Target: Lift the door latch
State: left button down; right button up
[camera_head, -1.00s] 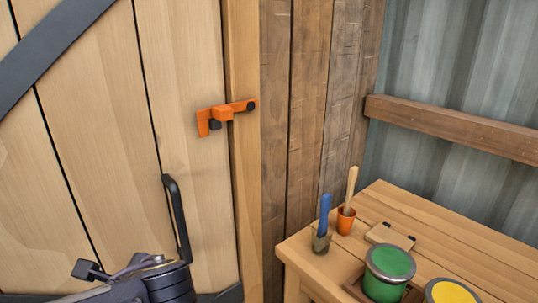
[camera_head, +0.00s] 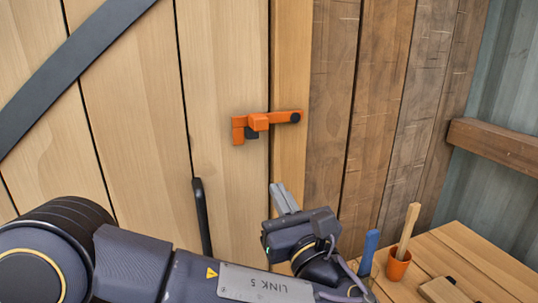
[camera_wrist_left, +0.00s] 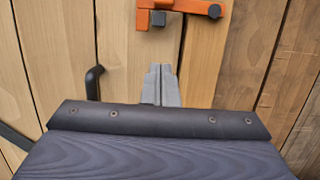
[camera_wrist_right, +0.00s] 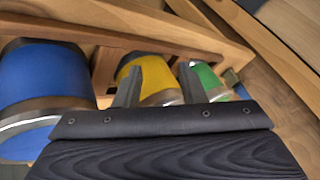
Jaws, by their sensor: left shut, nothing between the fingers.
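The orange door latch (camera_head: 278,119) lies level across the gap between the wooden door (camera_head: 225,60) and its frame. It has a dark pivot at its right end and a dark catch under its middle. My left gripper (camera_head: 285,197) is shut and empty, below the latch and apart from it. In the left wrist view the shut fingers (camera_wrist_left: 160,85) point up toward the latch (camera_wrist_left: 185,14), with bare wood between. My right gripper (camera_wrist_right: 158,85) shows only in the right wrist view. Its fingers are spread apart, near paint cans, with nothing held between them.
A black door handle (camera_head: 201,215) stands left of my left gripper. A wooden table at the right bears a blue-handled brush (camera_head: 369,250) and an orange cup (camera_head: 398,264). Blue (camera_wrist_right: 40,85), yellow (camera_wrist_right: 158,80) and green (camera_wrist_right: 206,80) cans are close to my right gripper.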

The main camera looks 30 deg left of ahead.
pick_arm(q)
jog(key=w+a+r+p, duration=0.3)
jog(key=w+a+r, duration=0.3)
jog(key=a, duration=0.1)
jog(key=shift+a+r, duration=0.15)
jog(key=shift+r, duration=0.05)
jog(key=shift+p, duration=0.3)
